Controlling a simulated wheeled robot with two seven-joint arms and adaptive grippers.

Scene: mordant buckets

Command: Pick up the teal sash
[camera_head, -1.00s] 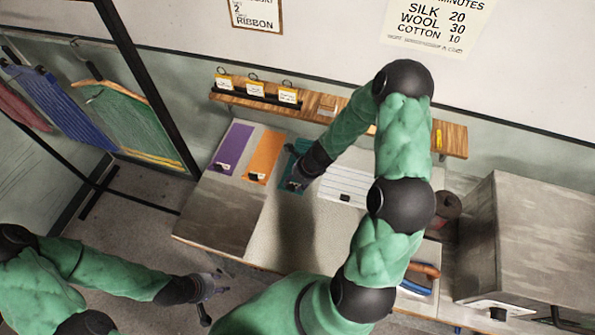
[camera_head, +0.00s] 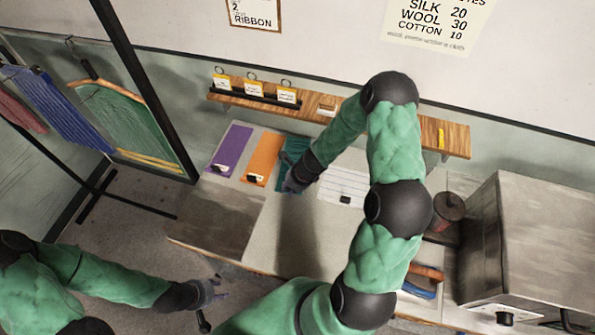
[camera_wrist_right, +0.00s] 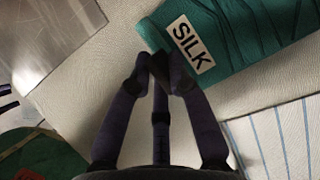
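The teal sash (camera_head: 291,148) lies on the table, right of the orange sash, partly hidden by my right gripper. In the right wrist view the teal sash (camera_wrist_right: 239,43) fills the upper right and bears a white SILK label (camera_wrist_right: 190,45). My right gripper (camera_head: 291,186) is at the sash's near end. In the wrist view its fingertips (camera_wrist_right: 160,72) are drawn close together at the sash's lower left corner. Whether cloth is between them is unclear. My left gripper (camera_head: 212,300) is low at the left, fingers spread, away from the table, seemingly empty.
A purple sash (camera_head: 232,146) and an orange sash (camera_head: 264,157) lie left of the teal one. A striped white cloth (camera_head: 344,187) lies right of it. A shelf (camera_head: 325,108) runs behind. A large grey box (camera_head: 545,235) stands right. The table's near part is bare.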

